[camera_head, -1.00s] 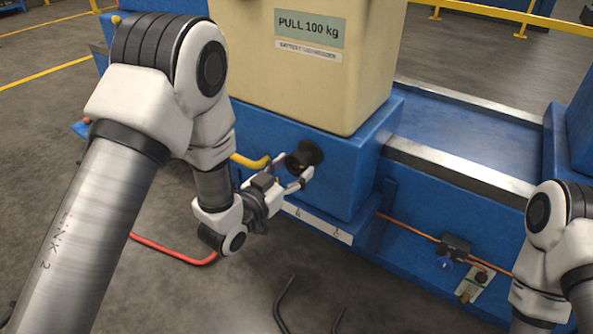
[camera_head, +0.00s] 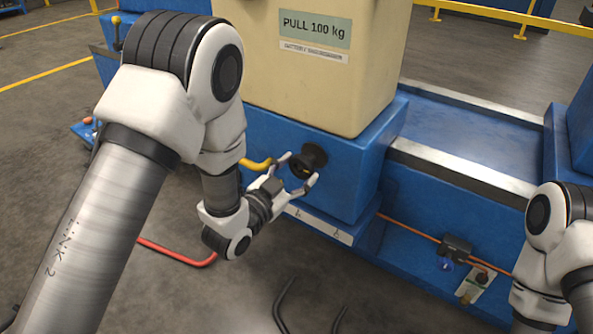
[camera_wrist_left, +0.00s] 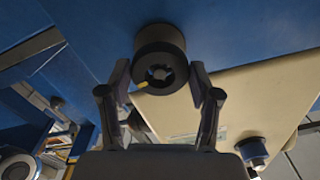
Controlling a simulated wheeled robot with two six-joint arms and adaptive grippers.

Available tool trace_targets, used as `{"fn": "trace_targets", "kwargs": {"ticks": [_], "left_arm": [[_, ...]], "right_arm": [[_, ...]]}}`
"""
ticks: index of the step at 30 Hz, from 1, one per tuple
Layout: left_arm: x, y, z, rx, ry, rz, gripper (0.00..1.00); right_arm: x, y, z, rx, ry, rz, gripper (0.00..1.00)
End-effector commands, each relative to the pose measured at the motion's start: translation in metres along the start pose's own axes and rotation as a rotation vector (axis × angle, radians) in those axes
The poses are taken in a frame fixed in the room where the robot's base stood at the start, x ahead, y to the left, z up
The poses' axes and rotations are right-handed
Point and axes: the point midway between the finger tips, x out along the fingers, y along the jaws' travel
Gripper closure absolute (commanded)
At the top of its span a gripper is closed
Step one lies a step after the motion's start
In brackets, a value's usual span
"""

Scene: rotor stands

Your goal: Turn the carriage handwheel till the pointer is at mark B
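The handwheel is a short black round knob (camera_head: 309,161) on the front of the blue carriage block (camera_head: 352,170), under the cream weight. In the left wrist view its hollow face (camera_wrist_left: 160,72) shows a small yellow mark. My left gripper (camera_head: 298,171) is open, its fingertips on either side of the knob. In the left wrist view the gripper's fingers (camera_wrist_left: 160,85) flank the knob; contact is unclear. A pale scale strip (camera_head: 320,224) with small marks runs below the block. Its letters are too small to read, and I cannot make out the pointer. My right gripper is out of view.
A cream weight (camera_head: 310,75) labelled "PULL 100 kg" sits on the block. A yellow bar (camera_head: 256,164) lies beside my left wrist. A rail bed (camera_head: 460,165) runs right, with an orange cable (camera_head: 408,228) below. A red bar (camera_head: 180,254) is near the floor.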

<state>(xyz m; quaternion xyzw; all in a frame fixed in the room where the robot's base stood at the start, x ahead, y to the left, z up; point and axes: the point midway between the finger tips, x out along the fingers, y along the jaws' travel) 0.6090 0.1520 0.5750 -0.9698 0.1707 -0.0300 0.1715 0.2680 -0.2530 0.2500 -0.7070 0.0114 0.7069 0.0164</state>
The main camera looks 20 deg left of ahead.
Motion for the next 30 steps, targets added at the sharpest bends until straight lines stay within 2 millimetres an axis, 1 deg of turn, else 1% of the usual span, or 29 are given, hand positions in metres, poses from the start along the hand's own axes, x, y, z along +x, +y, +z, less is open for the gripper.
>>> {"fn": "trace_targets", "kwargs": {"ticks": [1,2,12,14,18,21,30], "left_arm": [[0.000,0.000,0.000,0.000,-0.001,0.000,0.17],[0.000,0.000,0.000,0.000,0.000,0.000,0.06],[-0.001,0.000,0.000,-0.001,-0.001,0.000,0.06],[-0.006,0.000,0.001,-0.001,-0.003,0.000,0.06],[-0.024,0.000,0.002,-0.003,-0.002,-0.001,0.06],[-0.034,0.000,0.001,-0.002,-0.002,0.000,0.06],[-0.035,0.000,0.000,-0.006,0.000,0.000,0.06]], "right_arm": [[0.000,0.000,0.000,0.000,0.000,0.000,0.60],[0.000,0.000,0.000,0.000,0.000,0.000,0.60],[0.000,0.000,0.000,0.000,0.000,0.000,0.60],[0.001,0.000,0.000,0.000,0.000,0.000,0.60],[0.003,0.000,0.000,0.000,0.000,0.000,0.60],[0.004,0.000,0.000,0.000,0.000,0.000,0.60],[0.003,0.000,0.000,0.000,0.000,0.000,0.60]]}}
